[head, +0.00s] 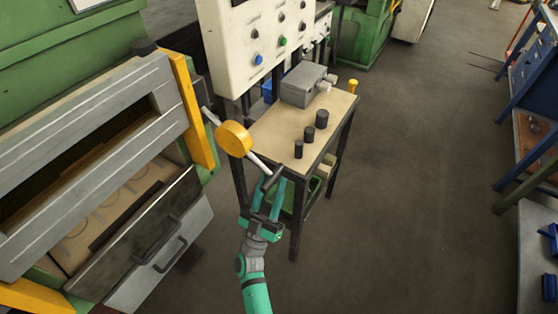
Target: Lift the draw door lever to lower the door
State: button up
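The lever (259,160) is a pale rod that slants down and right from the furnace's yellow post. Whether the fingers touch the grip is too small to tell. On the left, the furnace front has grey ribbed panels (38,232) around a dark slot. I cannot tell which panel is the draw door. A lower grey panel (185,237) with a dark handle sits below.
A small table (262,132) right behind the lever holds several black cylinders (322,119) and a grey box (302,84). A cream control panel (257,40) stands behind it. The floor (420,170) to the right is clear, up to blue racks (520,110) at the far right.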

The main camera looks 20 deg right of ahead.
aim_at(277, 169)
jog(key=x, duration=0.7)
jog(key=shift+d+r, duration=0.1)
grip_shut()
